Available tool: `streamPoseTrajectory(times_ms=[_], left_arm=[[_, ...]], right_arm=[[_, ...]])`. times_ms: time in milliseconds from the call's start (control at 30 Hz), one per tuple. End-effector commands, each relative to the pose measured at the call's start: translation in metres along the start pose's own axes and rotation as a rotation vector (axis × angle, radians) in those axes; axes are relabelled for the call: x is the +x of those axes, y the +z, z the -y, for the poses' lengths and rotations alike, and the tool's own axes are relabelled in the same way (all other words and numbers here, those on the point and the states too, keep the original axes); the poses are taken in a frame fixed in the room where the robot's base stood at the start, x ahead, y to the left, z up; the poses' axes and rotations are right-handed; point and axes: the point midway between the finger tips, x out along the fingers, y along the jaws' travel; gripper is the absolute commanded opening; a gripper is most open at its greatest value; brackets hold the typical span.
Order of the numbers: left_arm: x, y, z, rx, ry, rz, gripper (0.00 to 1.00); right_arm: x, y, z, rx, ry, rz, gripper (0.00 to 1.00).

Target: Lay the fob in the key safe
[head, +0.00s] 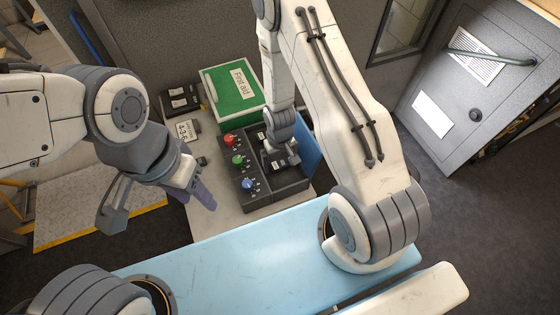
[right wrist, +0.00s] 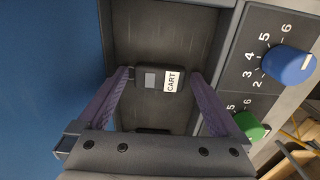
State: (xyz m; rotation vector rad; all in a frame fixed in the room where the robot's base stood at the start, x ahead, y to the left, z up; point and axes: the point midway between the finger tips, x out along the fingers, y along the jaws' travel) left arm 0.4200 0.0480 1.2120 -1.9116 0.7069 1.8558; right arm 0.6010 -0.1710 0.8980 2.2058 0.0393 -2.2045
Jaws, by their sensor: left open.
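The key safe (head: 262,199) is a dark box on the pale worktop, with red, green and blue dials along its left side. Its blue door (head: 311,154) stands open on the right. The fob (right wrist: 152,77) is small and dark with a grey patch and a white CART label. In the head view my right gripper (head: 284,160) reaches down into the safe. My left gripper (head: 158,205) is open and empty, left of the safe.
A green First aid box (head: 232,92) stands behind the safe. A small numbered card (head: 187,130) and a dark switch block (head: 180,99) are to its left. The light blue surface (head: 230,255) in front is clear. A grey cabinet (head: 450,105) stands at right.

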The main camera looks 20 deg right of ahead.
Motion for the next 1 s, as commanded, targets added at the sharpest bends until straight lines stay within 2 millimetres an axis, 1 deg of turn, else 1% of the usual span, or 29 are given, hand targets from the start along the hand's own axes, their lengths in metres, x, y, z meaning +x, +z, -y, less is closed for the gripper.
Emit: streamPoseTrajectory(times_ms=[167,267,367,500,800,900,1000], left_arm=[[-0.005,0.000,0.000,0.001,0.000,0.000,0.50],[-0.009,0.000,-0.001,0.001,0.000,0.000,0.50],[-0.016,-0.001,-0.001,0.002,0.000,0.000,0.50],[-0.041,-0.002,-0.003,0.006,0.000,0.000,0.50],[-0.090,-0.005,-0.006,0.004,0.000,0.000,0.50],[-0.102,-0.005,-0.007,0.002,0.000,0.000,0.50],[-0.108,-0.006,-0.008,0.001,0.000,0.000,0.50]], right_arm=[[-0.006,0.000,0.000,0.000,0.000,0.000,1.00],[-0.017,0.000,0.000,0.000,0.000,-0.001,1.00],[-0.034,-0.001,0.000,-0.001,0.001,-0.003,1.00],[-0.058,0.000,0.000,0.000,0.001,-0.001,1.00],[-0.106,0.000,0.000,0.000,0.001,0.000,1.00],[-0.117,0.000,0.000,0.000,0.001,0.000,1.00],[-0.124,0.000,0.000,-0.001,0.001,0.000,1.00]])
